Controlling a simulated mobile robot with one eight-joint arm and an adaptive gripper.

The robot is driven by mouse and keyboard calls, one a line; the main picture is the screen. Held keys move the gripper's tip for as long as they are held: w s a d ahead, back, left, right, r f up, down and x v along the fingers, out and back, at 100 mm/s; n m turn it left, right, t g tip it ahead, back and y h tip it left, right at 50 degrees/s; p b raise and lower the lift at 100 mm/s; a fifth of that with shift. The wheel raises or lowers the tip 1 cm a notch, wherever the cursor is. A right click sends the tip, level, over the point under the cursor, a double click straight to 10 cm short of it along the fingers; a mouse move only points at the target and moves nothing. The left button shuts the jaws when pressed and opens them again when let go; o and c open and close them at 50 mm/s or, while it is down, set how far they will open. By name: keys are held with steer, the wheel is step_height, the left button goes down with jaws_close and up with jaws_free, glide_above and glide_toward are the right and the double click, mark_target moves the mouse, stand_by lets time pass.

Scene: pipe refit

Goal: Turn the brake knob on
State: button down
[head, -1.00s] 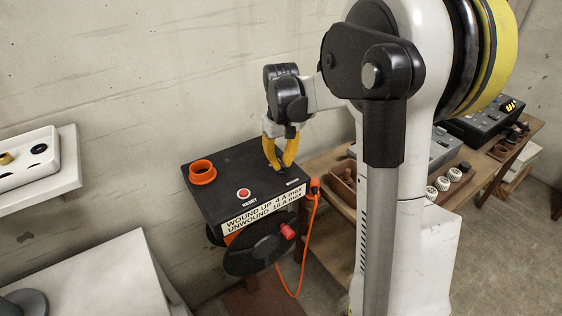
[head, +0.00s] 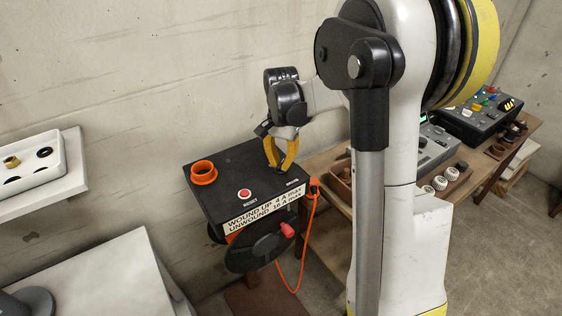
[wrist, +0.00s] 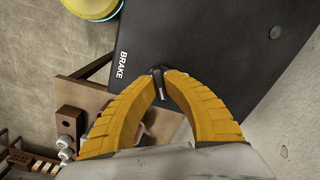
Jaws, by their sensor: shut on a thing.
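The black brake knob (wrist: 159,82) shows between my yellow fingertips in the wrist view, next to the white "BRAKE" lettering. It has a pale line on it. My gripper (head: 278,169) points down at the right rear part of the black reel box top (head: 232,172) in the head view. The fingers are shut on the knob, which they mostly hide in the head view. In the wrist view my gripper (wrist: 164,74) has one fingertip on each side of the knob.
The box top carries an orange socket (head: 203,172) and a red reset button (head: 244,193). A cable drum (head: 255,253) and an orange cable (head: 304,243) are at its front. A wooden bench (head: 325,194) with control boxes stands to the right; a wall is behind.

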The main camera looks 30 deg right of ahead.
mark_target(281, 163)
steer(key=m, duration=0.5)
steer(key=shift+m+p, duration=0.35)
steer(key=shift+m, duration=0.05)
stand_by(0.4)
steer(key=c, duration=1.5)
jaws_free()
step_height(281, 163, up, 12)
